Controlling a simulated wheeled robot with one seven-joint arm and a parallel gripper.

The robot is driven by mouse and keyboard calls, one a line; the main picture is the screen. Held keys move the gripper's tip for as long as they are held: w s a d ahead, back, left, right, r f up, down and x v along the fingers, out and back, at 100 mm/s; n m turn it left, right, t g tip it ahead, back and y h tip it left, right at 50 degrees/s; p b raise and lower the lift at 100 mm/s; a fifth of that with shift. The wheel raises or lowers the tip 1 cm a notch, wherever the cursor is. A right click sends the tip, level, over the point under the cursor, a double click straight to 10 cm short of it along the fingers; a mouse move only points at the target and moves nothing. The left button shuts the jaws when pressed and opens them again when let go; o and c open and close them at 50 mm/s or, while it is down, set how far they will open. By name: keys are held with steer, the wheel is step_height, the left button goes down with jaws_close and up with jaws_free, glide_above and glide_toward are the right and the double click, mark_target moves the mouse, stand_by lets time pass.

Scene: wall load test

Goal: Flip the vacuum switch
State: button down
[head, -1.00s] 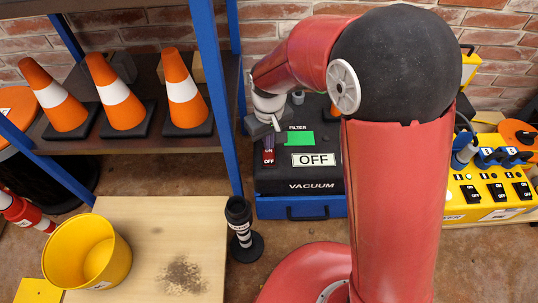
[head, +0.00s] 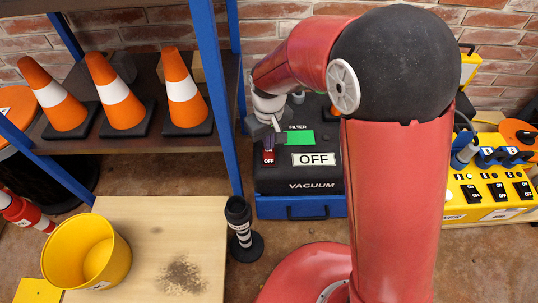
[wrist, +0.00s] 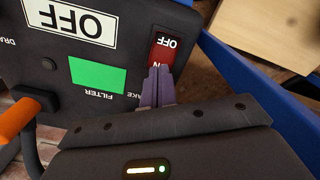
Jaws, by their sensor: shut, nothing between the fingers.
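The vacuum (head: 270,181) is a dark box on a blue base, with a white OFF sign (head: 314,159) and a green filter panel (head: 300,137). Its red rocker switch (head: 268,157) is at the left of the panel, and it also shows in the wrist view (wrist: 166,50). My gripper (head: 276,138) is shut and empty, pointing down over the switch. In the wrist view its fingertips (wrist: 158,72) are at the ON end of the switch and hide part of that label. I cannot tell whether they touch it.
A blue shelf post (head: 215,90) stands left of the vacuum, beside a shelf with orange cones (head: 182,95). A black nozzle (head: 241,228) stands in front. A yellow power box (head: 490,190) is at right. A yellow bucket (head: 70,255) sits on a wooden board (head: 150,220).

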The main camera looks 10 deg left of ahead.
steer(key=shift+f+b, duration=0.5)
steer(key=shift+f, duration=0.3)
stand_by(0.4)
steer(key=shift+r+p, duration=2.85)
steer(key=shift+r, duration=0.75)
steer(key=d+r+m+t+p, duration=0.1)
steer(key=d+r+m+p, duration=0.1)
steer(key=d+r, duration=0.75)
steer(key=s+d+r+m+t+p, duration=0.3)
steer(key=s+d+r+m, duration=0.3)
steer(key=s+d+r, duration=0.7)
steer(key=s+d+t, duration=0.1)
steer(key=d, duration=0.2)
steer(key=shift+s+d+m+t, duration=0.25)
steer(key=shift+s+m+t, duration=0.05)
steer(key=shift+s, duration=0.1)
